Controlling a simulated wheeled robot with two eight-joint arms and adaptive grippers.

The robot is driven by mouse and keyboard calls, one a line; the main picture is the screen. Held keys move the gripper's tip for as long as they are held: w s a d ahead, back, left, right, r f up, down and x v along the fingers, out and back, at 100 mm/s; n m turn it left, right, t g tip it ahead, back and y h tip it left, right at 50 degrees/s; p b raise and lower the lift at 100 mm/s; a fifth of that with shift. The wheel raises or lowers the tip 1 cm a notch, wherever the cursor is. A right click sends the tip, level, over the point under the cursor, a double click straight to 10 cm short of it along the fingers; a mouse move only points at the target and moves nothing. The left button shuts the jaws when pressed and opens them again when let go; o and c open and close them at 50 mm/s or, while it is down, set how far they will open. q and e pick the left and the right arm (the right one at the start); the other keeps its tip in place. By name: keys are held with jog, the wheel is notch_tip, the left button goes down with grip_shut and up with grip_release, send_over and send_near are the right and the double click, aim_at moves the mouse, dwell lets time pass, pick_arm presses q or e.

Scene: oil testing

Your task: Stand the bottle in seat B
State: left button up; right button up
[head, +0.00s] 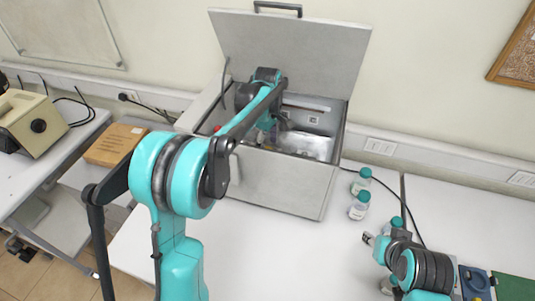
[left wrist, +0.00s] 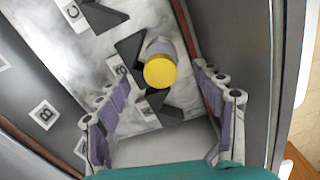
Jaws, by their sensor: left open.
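A bottle with a yellow cap (left wrist: 160,71) is inside the open grey box (head: 285,181), seen from above in the left wrist view. It is beside a black notched holder (left wrist: 130,46), near a label B (left wrist: 118,70); I cannot tell whether it is fully seated. My left gripper (left wrist: 153,88) is open, with its purple-padded fingers on either side of the bottle and visible gaps to both. In the head view my left arm reaches into the box and hides the bottle. My right gripper (head: 370,239) is over the table at right; its jaw state is unclear.
The box lid (head: 290,50) stands open. Another label C (left wrist: 72,12) is further along the inner plate, and a second label B (left wrist: 45,113) is on the grey surface at left. Teal-capped bottles (head: 358,206) stand right of the box. The front table is clear.

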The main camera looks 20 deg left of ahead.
pick_arm(q)
notch_tip(320, 180, up, 6)
dwell(0.6)
